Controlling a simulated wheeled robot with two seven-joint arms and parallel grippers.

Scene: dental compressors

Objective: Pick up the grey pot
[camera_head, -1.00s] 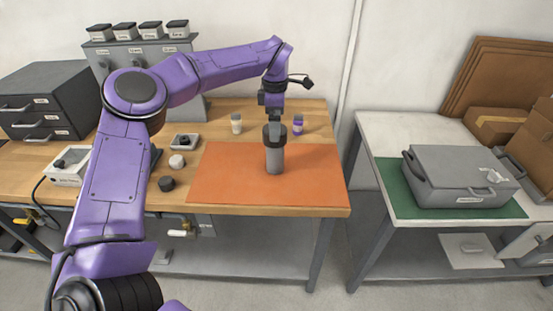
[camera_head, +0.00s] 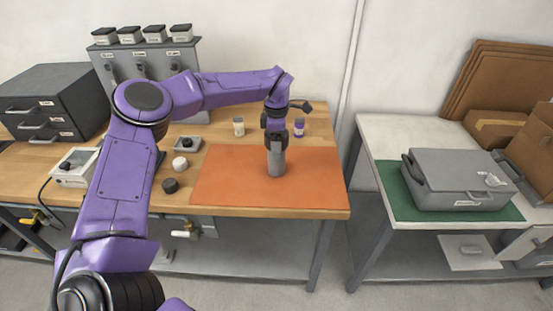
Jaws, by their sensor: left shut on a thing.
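The grey pot (camera_head: 276,162) is an upright grey cylinder on the orange mat (camera_head: 230,185), toward the mat's right half. My left gripper (camera_head: 276,143) comes down from above and is shut on the pot's top. The gripper hides the pot's upper end. Whether the pot's base touches the mat or is slightly above it, I cannot tell. My right gripper is not in view.
A white jar (camera_head: 239,127) and a purple-labelled jar (camera_head: 299,128) stand behind the mat. A white knob (camera_head: 180,164) and a black knob (camera_head: 170,186) lie left of it. A grey case (camera_head: 460,178) sits on the right table.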

